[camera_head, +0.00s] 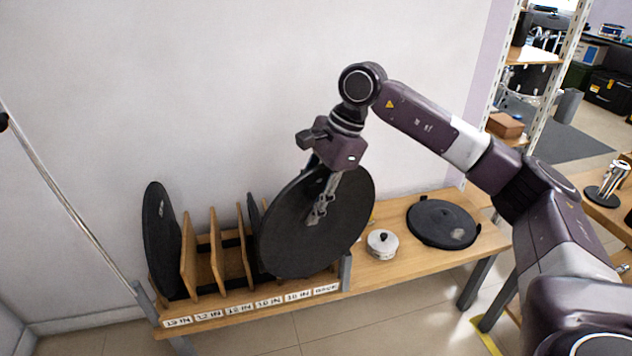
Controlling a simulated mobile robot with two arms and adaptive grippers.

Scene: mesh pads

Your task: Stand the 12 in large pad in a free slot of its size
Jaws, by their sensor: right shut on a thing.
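My right gripper (320,208) is shut on a large round black pad (292,240), its fingers across the pad's face. The pad is tilted and hangs at the right part of the wooden slotted rack (217,262), hiding the slots behind it. I cannot tell whether its lower edge touches the rack. Another large black pad (160,235) stands in the leftmost slot. A dark pad (254,215) stands near the middle, partly hidden by the held one. Bare slots show between the wooden dividers left of it. My left gripper is not in view.
Slot labels (240,309) run along the rack's front; some read 12 IN and 10 IN. A white lidded pot (382,244) and a flat black disc (442,223) lie on the bench (395,271) to the right. A wall stands close behind.

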